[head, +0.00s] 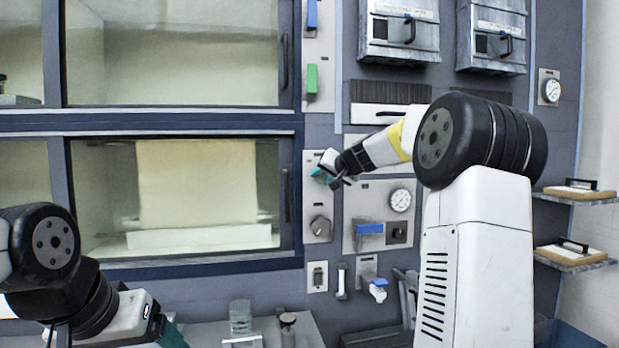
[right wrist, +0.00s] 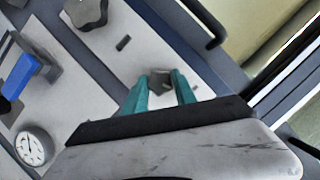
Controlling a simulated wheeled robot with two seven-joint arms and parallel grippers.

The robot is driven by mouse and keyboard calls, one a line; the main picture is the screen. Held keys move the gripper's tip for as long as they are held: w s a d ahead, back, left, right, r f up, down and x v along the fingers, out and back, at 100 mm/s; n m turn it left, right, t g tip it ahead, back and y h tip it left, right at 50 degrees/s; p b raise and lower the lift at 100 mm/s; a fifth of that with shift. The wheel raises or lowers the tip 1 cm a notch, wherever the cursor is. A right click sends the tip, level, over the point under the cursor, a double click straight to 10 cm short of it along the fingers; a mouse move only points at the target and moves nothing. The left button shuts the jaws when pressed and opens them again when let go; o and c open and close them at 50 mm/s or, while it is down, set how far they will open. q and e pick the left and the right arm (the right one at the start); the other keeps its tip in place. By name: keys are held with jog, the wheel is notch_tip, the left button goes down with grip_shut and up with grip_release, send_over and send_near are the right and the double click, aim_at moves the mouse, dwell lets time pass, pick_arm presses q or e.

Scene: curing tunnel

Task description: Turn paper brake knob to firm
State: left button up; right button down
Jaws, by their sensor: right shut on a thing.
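My right gripper (head: 328,172) reaches a pale panel plate (head: 318,240) right of the lower window. In the right wrist view its teal fingertips (right wrist: 160,84) are shut on a small grey knob (right wrist: 159,80), which they partly cover. A second grey knob (head: 320,226) sits lower on the same plate, and shows as a lobed dark knob (right wrist: 87,12) in the right wrist view. No label naming the paper brake or its firm setting is readable. My left gripper (head: 174,338) is at the bottom left, cut off by the picture edge.
A round gauge (head: 400,200) and a blue handle (head: 369,229) are right of the held knob. The lower window (head: 195,190) with its dark bar handle (head: 285,195) is to the left. Shelves (head: 577,196) stand far right. A ledge with small jars (head: 241,318) is below.

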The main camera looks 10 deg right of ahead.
jog(key=m+y, duration=0.1)
jog(key=m, duration=0.1)
jog(key=m+t+y, duration=0.1)
jog(key=m, duration=0.1)
jog(key=shift+d+f+m, duration=0.1)
jog(key=shift+f+m, duration=0.1)
jog(key=shift+m, duration=0.2)
jog(key=m+t+y, duration=0.1)
jog(key=m, duration=0.2)
jog(key=m+t+y, duration=0.1)
jog(key=m, duration=0.1)
jog(key=shift+f+m, duration=0.1)
jog(key=shift+m, duration=0.3)
jog(key=c, duration=1)
grip_release()
jog(key=v, duration=0.7)
jog(key=shift+s+d, duration=0.15)
jog(key=shift+s, duration=0.2)
